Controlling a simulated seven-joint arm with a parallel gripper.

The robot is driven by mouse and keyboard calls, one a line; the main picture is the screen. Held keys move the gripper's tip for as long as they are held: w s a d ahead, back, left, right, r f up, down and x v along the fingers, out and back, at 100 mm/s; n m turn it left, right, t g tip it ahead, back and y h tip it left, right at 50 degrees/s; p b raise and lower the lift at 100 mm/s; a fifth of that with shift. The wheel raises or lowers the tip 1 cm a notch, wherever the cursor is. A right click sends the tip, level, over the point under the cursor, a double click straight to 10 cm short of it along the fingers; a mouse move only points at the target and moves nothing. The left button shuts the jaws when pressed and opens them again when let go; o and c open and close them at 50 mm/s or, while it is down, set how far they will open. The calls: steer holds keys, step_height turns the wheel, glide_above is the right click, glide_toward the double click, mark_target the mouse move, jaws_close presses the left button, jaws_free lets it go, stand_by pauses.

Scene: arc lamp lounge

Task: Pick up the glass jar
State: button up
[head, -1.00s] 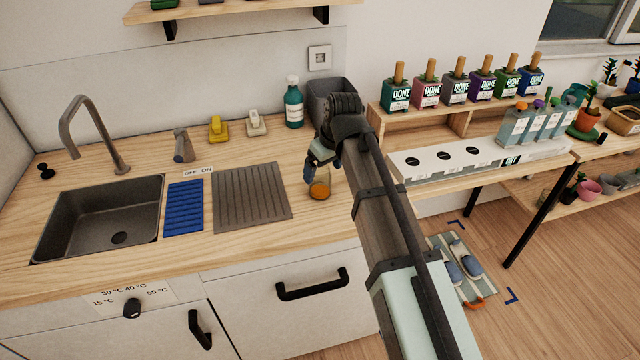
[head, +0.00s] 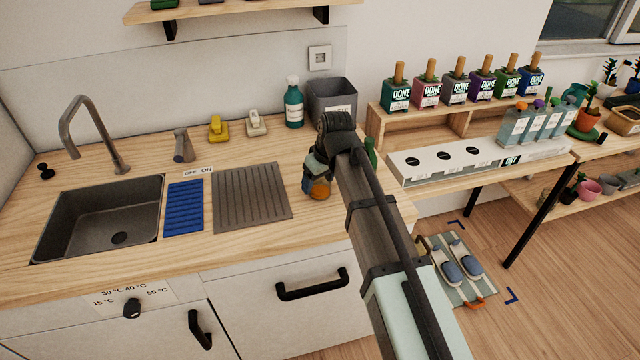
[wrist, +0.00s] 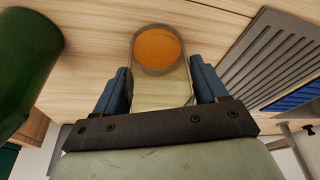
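The glass jar (head: 319,189) is clear with orange contents at its bottom. It stands on the wooden counter, right of the grey ribbed drain area. My gripper (head: 312,182) is down at the jar, and the arm covers part of the jar in the head view. In the wrist view, the jar (wrist: 160,85) is between the two blue fingers of my gripper (wrist: 160,75). The fingers are apart, one on each side, with very thin gaps; contact is not clear.
A green object (wrist: 25,65) stands close by in the wrist view. A grey bin (head: 335,97) and a teal bottle (head: 293,103) stand behind the jar. The ribbed drain area (head: 250,197) left of it is bare. The counter's front edge is near.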

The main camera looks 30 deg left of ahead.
steer(key=c, duration=0.8)
